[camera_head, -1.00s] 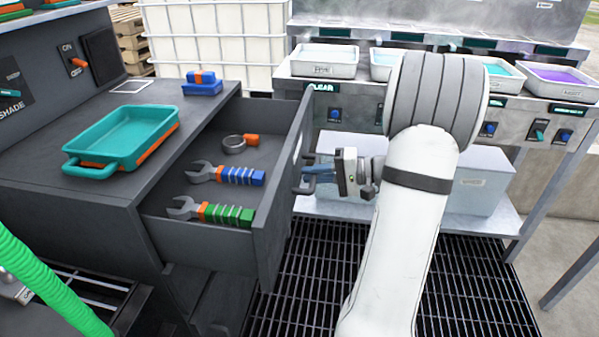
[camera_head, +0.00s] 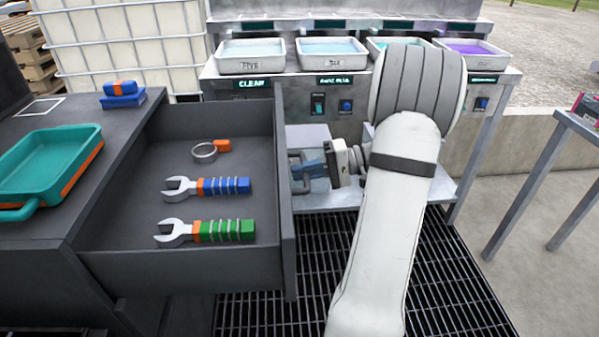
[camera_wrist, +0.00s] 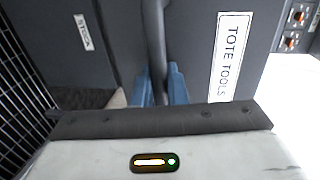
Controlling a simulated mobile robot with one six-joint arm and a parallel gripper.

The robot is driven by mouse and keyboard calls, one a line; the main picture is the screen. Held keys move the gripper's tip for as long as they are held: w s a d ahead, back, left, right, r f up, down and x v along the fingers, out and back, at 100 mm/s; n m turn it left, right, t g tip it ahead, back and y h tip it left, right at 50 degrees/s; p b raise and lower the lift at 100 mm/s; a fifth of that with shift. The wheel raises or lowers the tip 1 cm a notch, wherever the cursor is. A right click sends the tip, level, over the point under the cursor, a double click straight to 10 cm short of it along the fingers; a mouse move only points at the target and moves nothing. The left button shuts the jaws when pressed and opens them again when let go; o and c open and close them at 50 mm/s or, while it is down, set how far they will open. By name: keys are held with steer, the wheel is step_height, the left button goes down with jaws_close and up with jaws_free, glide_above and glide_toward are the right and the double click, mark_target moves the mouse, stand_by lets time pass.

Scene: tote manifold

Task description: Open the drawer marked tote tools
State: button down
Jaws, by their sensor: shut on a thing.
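The dark grey drawer (camera_head: 130,270) stands pulled out of its cabinet, its inside open to view. It holds a blue-handled wrench (camera_head: 215,187), a green-handled wrench (camera_head: 212,231) and a ring with an orange tab (camera_head: 210,149). In the wrist view the drawer front bears a white label reading TOTE TOOLS (camera_wrist: 230,55). My gripper (camera_head: 309,171) is at the outer face of the drawer front. Its blue fingers, also in the wrist view (camera_wrist: 159,88), are shut on the dark bar handle (camera_wrist: 154,40). The fingertips are partly hidden behind the handle in the head view.
A teal tray (camera_head: 48,165) and a blue block with an orange top (camera_head: 122,95) rest on the cabinet top. A metal bench (camera_head: 270,93) with several white trays stands behind. A dark floor grating (camera_head: 330,270) lies under my arm. A STOCK label (camera_wrist: 84,32) shows beside the handle.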

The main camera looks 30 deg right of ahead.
steer(key=c, duration=1.8)
jaws_free()
steer(key=shift+w+d, duration=0.1)
steer(key=shift+w, duration=0.25)
steer(key=shift+o, duration=1.4)
steer(key=shift+s, duration=0.1)
steer(key=p+v, duration=0.2)
steer(key=v, duration=0.5)
steer(key=shift+s+d, duration=0.2)
steer(key=shift+d, duration=0.1)
steer(key=shift+r, duration=0.1)
